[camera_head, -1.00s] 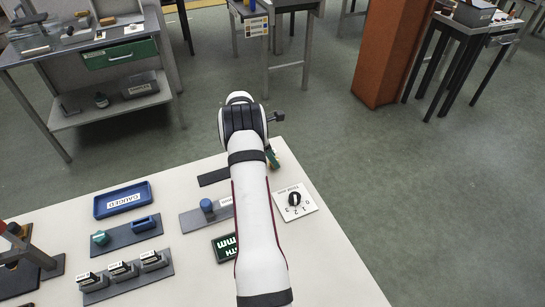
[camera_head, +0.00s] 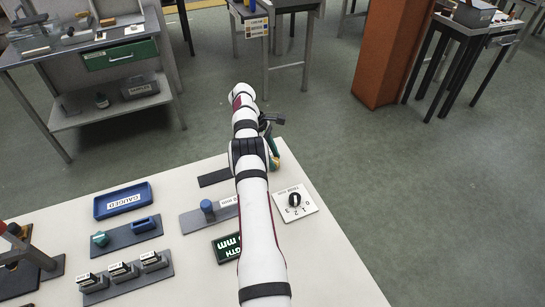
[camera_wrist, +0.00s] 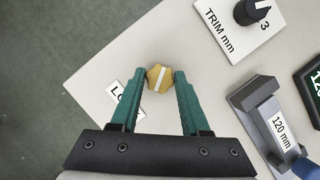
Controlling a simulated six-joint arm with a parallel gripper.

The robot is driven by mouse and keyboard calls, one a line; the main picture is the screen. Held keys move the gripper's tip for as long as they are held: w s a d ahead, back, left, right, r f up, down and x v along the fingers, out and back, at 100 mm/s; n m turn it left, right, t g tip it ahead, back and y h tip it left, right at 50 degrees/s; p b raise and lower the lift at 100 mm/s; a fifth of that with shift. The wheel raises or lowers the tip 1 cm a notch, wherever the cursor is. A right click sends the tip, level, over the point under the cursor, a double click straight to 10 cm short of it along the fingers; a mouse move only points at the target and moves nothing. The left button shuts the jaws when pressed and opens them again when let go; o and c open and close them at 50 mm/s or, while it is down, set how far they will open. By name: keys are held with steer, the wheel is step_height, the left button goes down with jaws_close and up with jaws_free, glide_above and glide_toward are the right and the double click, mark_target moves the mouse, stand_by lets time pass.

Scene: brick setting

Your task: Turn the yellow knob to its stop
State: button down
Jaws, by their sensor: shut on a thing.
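The yellow knob (camera_wrist: 159,78) is a small faceted cap with a white stripe across its top. In the wrist view it sits between the tips of my gripper's two green fingers (camera_wrist: 160,82), which close on it from both sides. The stripe slants slightly from upper right to lower left. In the head view my gripper (camera_head: 272,152) is low at the far right edge of the white table, partly behind my arm. A white label (camera_wrist: 124,101), partly covered by the left finger, lies beside the knob.
A white TRIM plate with a black dial (camera_head: 294,200) lies right of my arm. A grey gauge with a blue knob (camera_head: 207,207), a dark green display (camera_head: 227,246) and a blue tray (camera_head: 123,201) are to the left. The table's right front area is clear.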

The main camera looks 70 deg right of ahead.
mark_target(279, 161)
stand_by(0.4)
steer(key=shift+c, duration=1.9)
jaws_free()
step_height(279, 161, up, 4)
steer(key=shift+f, duration=0.1)
steer(key=s+a+r, duration=0.2)
steer(key=s+r, duration=0.5)
steer(key=s, duration=0.4)
steer(key=shift+s+r, duration=0.15)
steer(key=shift+s, duration=0.15)
